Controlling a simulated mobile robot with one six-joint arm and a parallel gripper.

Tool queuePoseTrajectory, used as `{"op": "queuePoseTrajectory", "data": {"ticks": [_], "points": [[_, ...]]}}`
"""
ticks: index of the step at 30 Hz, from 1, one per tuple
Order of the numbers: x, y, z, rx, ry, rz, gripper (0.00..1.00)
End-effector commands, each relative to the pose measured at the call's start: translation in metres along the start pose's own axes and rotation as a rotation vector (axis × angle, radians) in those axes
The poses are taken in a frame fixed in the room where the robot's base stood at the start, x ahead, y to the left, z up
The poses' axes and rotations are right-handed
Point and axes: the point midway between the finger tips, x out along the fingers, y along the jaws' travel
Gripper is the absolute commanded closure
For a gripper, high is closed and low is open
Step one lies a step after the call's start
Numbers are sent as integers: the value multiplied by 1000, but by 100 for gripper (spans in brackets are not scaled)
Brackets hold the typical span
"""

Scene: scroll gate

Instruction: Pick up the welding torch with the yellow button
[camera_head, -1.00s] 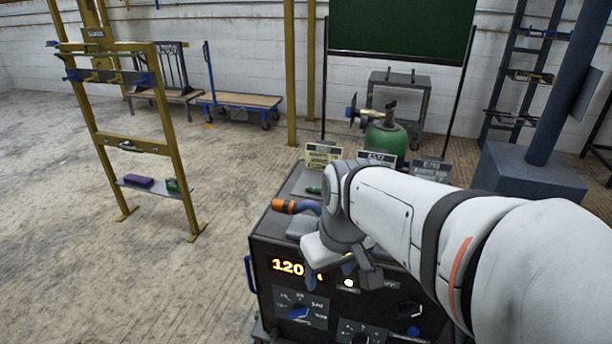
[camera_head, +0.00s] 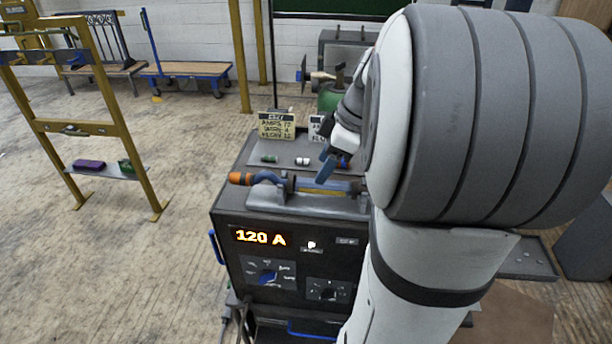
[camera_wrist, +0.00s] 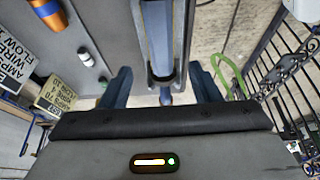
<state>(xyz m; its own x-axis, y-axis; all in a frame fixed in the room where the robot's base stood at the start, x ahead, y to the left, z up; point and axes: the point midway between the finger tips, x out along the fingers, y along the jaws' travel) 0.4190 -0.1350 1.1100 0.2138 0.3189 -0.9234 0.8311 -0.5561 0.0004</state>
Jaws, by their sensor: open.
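My gripper (camera_head: 327,168) is above the torch's right part, largely hidden by my arm. Nothing is held.
The black welding machine (camera_head: 235,262) shows "120 A". Small capsules, one green (camera_head: 269,159) and one white (camera_head: 303,161), lie behind the torch. A lettered sign (camera_head: 277,126) stands at the back edge. A yellow rack (camera_head: 128,130) stands left, with open floor between.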

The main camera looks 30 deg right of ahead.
Motion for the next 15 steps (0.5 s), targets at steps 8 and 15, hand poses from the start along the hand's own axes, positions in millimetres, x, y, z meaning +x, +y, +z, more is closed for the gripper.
{"op": "queuePoseTrajectory", "data": {"ticks": [8, 15], "points": [[39, -2, 7, 1, -1, -4, 44], [54, -2, 7, 1, -2, 0, 44]]}}
